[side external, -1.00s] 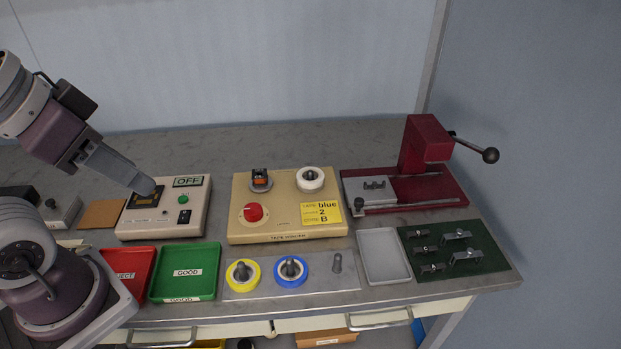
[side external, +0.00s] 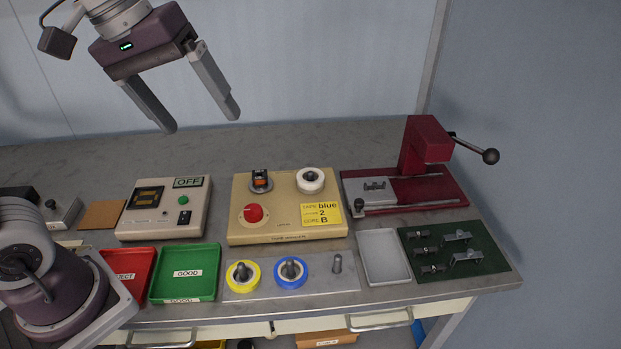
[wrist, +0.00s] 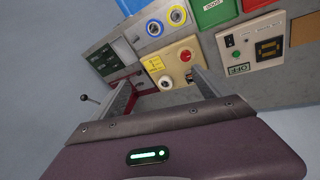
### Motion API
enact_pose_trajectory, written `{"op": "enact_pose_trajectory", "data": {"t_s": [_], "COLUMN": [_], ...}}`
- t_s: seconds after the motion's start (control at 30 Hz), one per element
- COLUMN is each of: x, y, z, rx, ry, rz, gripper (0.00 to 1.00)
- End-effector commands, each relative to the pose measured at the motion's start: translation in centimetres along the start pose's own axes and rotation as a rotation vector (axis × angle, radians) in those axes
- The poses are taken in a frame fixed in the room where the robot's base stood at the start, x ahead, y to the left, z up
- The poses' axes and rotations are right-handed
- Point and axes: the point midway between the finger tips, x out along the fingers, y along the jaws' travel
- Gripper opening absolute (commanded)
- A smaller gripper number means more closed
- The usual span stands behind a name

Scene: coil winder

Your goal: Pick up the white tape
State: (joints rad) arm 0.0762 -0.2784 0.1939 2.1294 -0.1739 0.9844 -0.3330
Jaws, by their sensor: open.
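The white tape (side external: 310,179) is a white roll with a dark centre. It sits on a spindle at the back right of the beige tape winder (side external: 240,222), and also shows in the wrist view (wrist: 165,82). My gripper (side external: 200,121) is open and empty, high above the bench, up and to the left of the white tape. In the wrist view, the white tape appears between the two fingers, well beyond their tips.
A yellow tape (side external: 243,275) and a blue tape (side external: 291,271) sit on pegs in front, beside a bare peg (side external: 337,263). A red press (side external: 425,145) with a lever stands right of the winder. The OFF-labelled box (side external: 165,226) stands left.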

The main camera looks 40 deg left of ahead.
Motion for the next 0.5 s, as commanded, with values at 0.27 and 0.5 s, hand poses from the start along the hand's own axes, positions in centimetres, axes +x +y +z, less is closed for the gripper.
{"op": "enact_pose_trajectory", "data": {"t_s": [0.27, 0.5], "x": [13.5, 26.7], "y": [4.3, 4.7], "z": [-15.5, -19.5], "rx": [-0.77, -1.076], "ry": [-0.114, -0.028], "rz": [-0.173, -0.353], "gripper": [0.88, 0.88]}}
